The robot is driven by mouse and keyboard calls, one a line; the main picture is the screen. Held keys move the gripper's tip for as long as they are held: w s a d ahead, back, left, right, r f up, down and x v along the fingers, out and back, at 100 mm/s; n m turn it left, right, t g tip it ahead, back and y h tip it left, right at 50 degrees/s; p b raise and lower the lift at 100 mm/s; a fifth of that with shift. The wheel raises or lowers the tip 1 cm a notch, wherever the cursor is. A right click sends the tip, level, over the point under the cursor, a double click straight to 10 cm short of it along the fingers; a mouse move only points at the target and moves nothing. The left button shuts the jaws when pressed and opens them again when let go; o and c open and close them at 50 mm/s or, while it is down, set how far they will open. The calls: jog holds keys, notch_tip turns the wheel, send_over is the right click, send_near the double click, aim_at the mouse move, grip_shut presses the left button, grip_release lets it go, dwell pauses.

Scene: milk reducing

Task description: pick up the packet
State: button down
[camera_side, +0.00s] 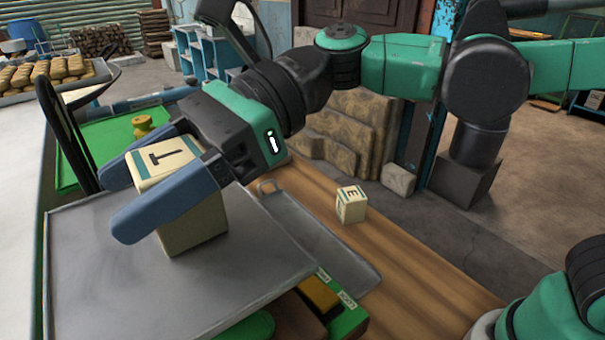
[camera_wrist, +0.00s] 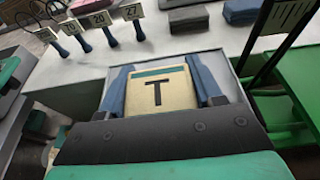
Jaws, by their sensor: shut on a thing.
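The packet (camera_side: 193,222) is a cream block with a dark letter T and a teal stripe on its top face. It also shows in the wrist view (camera_wrist: 172,92), between the two blue fingers. My gripper (camera_side: 145,200) is shut on the packet, one finger on each side of its upper part. The packet stands upright over the grey metal tray (camera_side: 90,290). I cannot tell whether its base touches the tray. The near finger hides part of its side.
A small cream block (camera_side: 351,204) marked E stands on the wooden table (camera_side: 425,265) to the right. A green tray (camera_side: 100,140) with a yellow knob-like piece (camera_side: 143,125) lies behind. Tagged tools (camera_wrist: 100,30) lie on the pale surface in the wrist view.

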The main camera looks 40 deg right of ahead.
notch_tip(320, 180, up, 19)
jog(key=w+d+f+m+t+h, duration=0.4)
jog(key=w+d+f+m+t, duration=0.5)
jog(key=w+d, duration=0.5)
jog(key=d+f+m+t+h, duration=0.55)
jog(key=d+f, duration=0.45)
jog(key=d, duration=0.4)
jog(key=w+a+r+n+g+y, duration=0.1)
jog(key=a+r+n+g+y, duration=0.2)
jog(key=a+r, duration=0.35)
notch_tip(320, 180, up, 13)
jog(key=n+g+y, duration=0.7)
jog(key=n+g, duration=0.5)
send_over(137, 166)
jog(key=shift+m+t+h, duration=0.25)
